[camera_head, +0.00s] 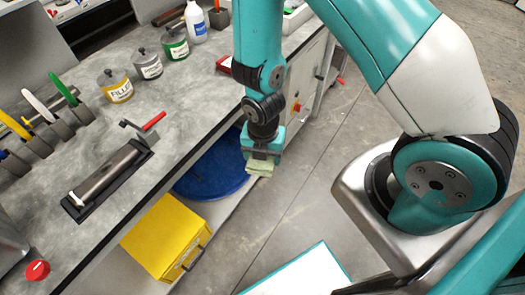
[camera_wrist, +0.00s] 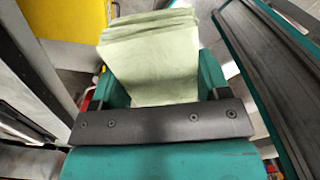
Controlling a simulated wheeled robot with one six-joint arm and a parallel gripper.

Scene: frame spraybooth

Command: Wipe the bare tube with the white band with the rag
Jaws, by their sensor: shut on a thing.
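My gripper (camera_head: 260,160) hangs in the air just off the bench's front edge, pointing down. It is shut on a pale green folded rag (camera_head: 259,170), which pokes out below the jaws. In the wrist view the rag (camera_wrist: 152,62) shows as several stacked layers beyond the dark gripper bar. A dark metallic tube (camera_head: 108,178) lies in a black cradle (camera_head: 76,214) on the bench, to the left of my gripper and well apart from it. A white band (camera_head: 76,199) shows at its near-left end.
A clamp with a red handle (camera_head: 154,122) stands at the tube's far end. Behind are a yellow can (camera_head: 118,90), a grey can (camera_head: 149,66), a green can (camera_head: 175,46) and a bottle (camera_head: 195,22). A yellow box (camera_head: 165,238) and blue drum (camera_head: 213,170) sit below the bench edge.

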